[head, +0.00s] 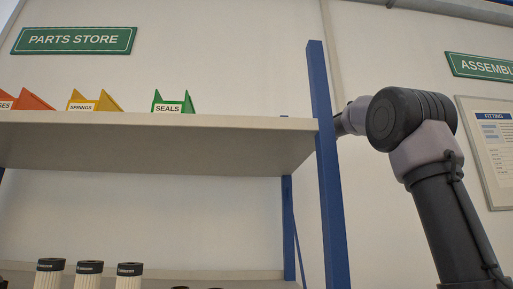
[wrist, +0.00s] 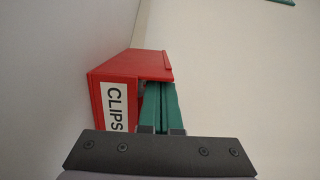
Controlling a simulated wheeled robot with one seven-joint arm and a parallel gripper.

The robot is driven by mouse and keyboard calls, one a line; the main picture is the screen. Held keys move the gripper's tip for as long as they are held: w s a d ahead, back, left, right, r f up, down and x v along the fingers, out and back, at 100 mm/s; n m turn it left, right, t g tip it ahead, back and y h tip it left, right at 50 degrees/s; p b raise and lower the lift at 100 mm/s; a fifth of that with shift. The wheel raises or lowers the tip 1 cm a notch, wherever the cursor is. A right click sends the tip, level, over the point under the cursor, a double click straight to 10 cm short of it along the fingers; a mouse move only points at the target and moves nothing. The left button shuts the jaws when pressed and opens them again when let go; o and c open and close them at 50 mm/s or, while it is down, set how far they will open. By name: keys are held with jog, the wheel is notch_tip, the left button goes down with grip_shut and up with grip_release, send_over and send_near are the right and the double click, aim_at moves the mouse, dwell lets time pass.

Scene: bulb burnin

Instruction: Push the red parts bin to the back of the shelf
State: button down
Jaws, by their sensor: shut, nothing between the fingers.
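The red parts bin (wrist: 97,97), labelled CLIPS, is in the wrist view, where the label is turned on its side. The bin is not seen in the head view. My gripper (wrist: 166,86) is shut and empty, with its two teal fingers side by side. The fingers reach beside the label, with their tips close to the bin's red side wall. I cannot tell whether they touch it. In the head view my arm goes behind the blue post and my gripper is hidden.
The upper shelf (head: 160,122) also holds an orange-red bin (head: 33,101), a yellow SPRINGS bin (head: 95,101) and a green SEALS bin (head: 174,103). A blue post (head: 328,170) stands at the shelf's right end. White ribbed parts with dark caps (head: 88,268) stand on the lower shelf.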

jog(key=s, duration=0.4)
jog(key=s+d, duration=0.1)
jog(key=s, duration=0.2)
jog(key=shift+d, duration=0.1)
jog(key=v, duration=1.1)
